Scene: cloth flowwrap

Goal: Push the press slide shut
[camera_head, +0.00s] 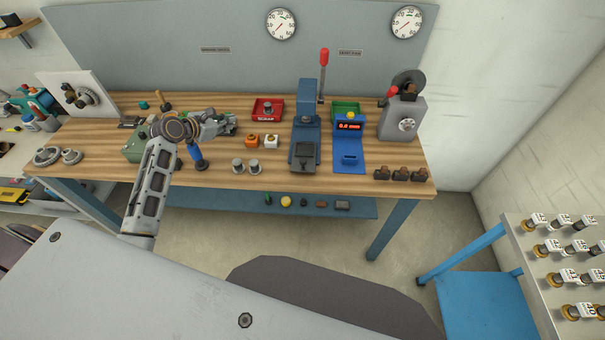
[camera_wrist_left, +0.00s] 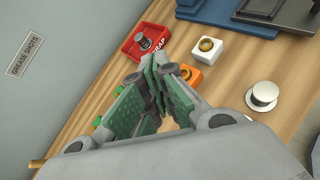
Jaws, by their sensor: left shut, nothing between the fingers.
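The blue press (camera_head: 306,105) with its red-knobbed lever stands on the wooden bench. A dark slab (camera_head: 304,158), which looks like its slide, lies at the front of its base; how far out it sits I cannot tell. Part of the press base also shows at the top of the left wrist view (camera_wrist_left: 258,8). My left gripper (camera_head: 236,123) is left of the press, apart from it, above the bench. Its fingers (camera_wrist_left: 160,72) are shut with nothing between them. My right gripper is in neither view.
A red scrap tray (camera_head: 268,109), an orange block (camera_head: 252,141) and a white block (camera_head: 271,141) lie between gripper and press.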

